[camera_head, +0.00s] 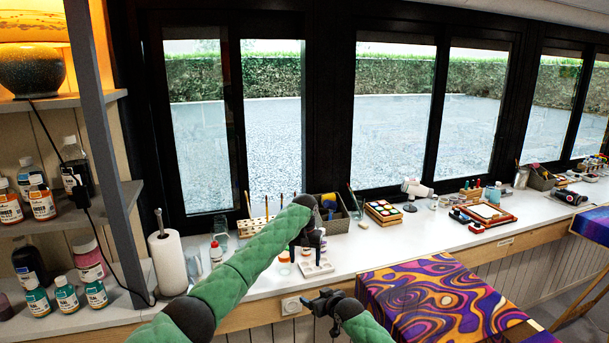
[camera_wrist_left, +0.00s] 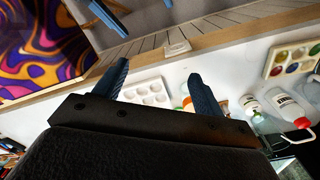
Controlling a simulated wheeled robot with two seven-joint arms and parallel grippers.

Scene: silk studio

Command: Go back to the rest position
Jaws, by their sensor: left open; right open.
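My left gripper (camera_head: 311,238) hangs at the end of the green arm above the white counter (camera_head: 365,242). In the left wrist view its two blue fingers (camera_wrist_left: 158,85) stand wide apart with nothing between them. A white palette tray (camera_wrist_left: 146,93) shows beyond them; it also lies below the gripper in the head view (camera_head: 316,268). My right gripper (camera_head: 324,304) is lower, in front of the counter's front edge. It is small and dark in the head view, and it looks empty.
A paper towel roll (camera_head: 168,262) and a red-capped bottle (camera_head: 216,254) stand left on the counter. A paint set (camera_head: 383,212) and a framed tray (camera_head: 486,214) stand to the right. A swirl-patterned cloth (camera_head: 435,298) covers a surface in front. Shelves with bottles (camera_head: 40,198) are at left.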

